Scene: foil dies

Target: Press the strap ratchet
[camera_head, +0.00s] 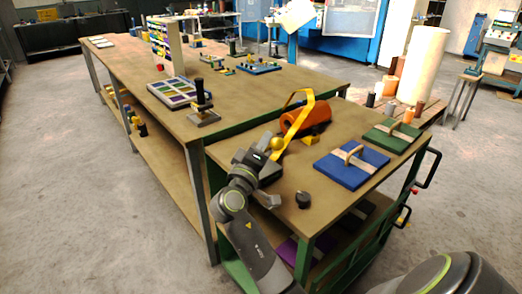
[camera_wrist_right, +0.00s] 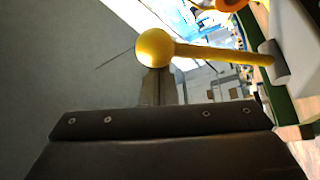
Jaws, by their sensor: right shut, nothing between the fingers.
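The strap ratchet shows as a lever with a yellow ball knob (camera_head: 277,143) beside an orange roll (camera_head: 306,117) on the cart top. The ratchet's base is partly hidden by my gripper. My left gripper is not in view.
A blue board (camera_head: 351,169) and a green board (camera_head: 391,138), each with a wooden handle, lie to the right on the cart. A small black knob (camera_head: 303,200) stands near the front edge. The long workbench (camera_head: 130,65) adjoins behind and left.

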